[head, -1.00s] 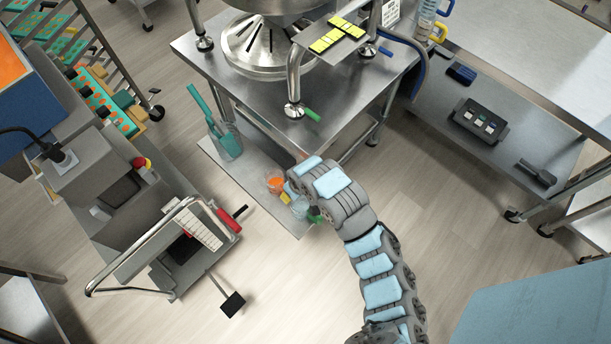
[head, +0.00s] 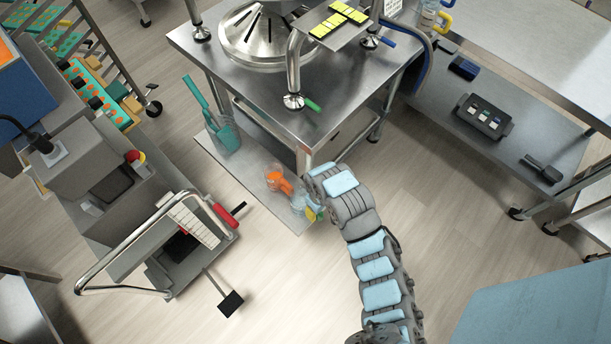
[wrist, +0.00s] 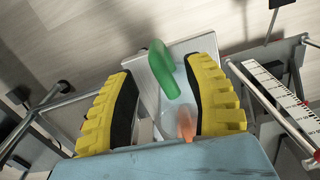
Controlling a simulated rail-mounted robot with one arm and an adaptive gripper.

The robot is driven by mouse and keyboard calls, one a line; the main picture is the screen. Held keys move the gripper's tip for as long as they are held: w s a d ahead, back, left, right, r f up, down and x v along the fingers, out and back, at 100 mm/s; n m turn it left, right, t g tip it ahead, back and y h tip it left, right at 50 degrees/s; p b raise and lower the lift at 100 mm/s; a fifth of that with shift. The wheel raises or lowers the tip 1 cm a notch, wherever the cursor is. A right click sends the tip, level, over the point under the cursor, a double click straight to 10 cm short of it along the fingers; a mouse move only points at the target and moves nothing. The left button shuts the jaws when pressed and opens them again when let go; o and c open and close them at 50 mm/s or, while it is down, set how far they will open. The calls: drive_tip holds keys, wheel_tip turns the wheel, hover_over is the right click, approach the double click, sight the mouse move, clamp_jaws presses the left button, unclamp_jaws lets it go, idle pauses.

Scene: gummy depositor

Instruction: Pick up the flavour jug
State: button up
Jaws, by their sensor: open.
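My gripper (wrist: 168,100) is open, with its two yellow ridged fingers apart and nothing held. In the wrist view a green jug handle (wrist: 163,70) stands between the fingers, apart from both. Which one is the flavour jug cannot be told from any label.
The low shelf (head: 255,196) juts out beneath the steel table (head: 345,85). A teal container with a tool (head: 226,133) stands at its far end. A machine with a metal rail (head: 130,290) is at left. Open floor (head: 290,290) lies in front.

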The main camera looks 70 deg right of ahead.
sight(320, 218)
wheel_tip(320, 218, down, 3)
drive_tip(key=shift+r, duration=0.15)
drive_tip(key=shift+s+f+b, duration=0.2)
drive_tip(key=shift+f+b, duration=0.25)
drive_tip(key=shift+f, duration=2.25)
clamp_jaws()
